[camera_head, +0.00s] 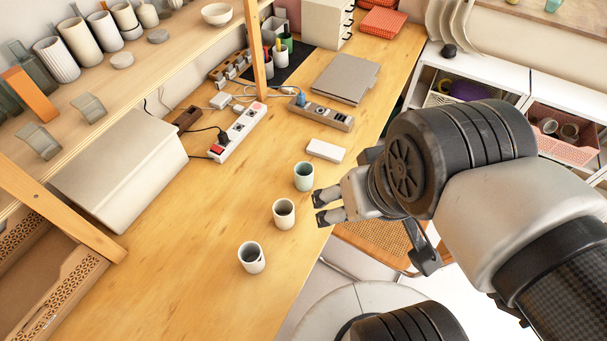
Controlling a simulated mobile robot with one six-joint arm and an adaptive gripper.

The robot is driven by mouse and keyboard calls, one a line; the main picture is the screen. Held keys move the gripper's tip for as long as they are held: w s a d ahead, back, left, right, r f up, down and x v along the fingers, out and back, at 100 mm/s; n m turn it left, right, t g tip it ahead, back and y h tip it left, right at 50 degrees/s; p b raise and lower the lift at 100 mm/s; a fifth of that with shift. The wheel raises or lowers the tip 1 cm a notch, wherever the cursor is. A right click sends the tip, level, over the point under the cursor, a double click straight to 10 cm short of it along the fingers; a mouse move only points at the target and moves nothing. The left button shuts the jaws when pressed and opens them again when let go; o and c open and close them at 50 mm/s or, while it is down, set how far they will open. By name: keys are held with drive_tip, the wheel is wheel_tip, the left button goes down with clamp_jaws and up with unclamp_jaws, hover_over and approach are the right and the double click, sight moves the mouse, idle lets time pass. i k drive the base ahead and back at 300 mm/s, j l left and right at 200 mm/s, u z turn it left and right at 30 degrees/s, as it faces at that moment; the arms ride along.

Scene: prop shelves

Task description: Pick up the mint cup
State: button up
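The mint cup (304,177) stands upright on the wooden table (185,262), the farthest of three small cups in a slanting row. A cream cup (284,213) stands just nearer, and a white cup (251,257) stands nearest. My gripper (320,208) comes in from the right at the table's right edge. Its two fingertips are apart with nothing between them. They point left, a little below and right of the mint cup and close to the cream cup. The gripper appears not to touch either cup.
A white box (326,150) lies behind the mint cup. Power strips (238,131) and a grey laptop (345,79) lie farther back. A shelf post (255,50) and a large grey box (120,170) stand left. The table's front left is clear.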

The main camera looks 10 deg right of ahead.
sight(305, 171)
drive_tip(key=i+l+u, duration=0.2)
drive_tip(key=u, duration=0.3)
drive_tip(key=i+l+u, duration=0.15)
drive_tip(key=l+u, duration=0.3)
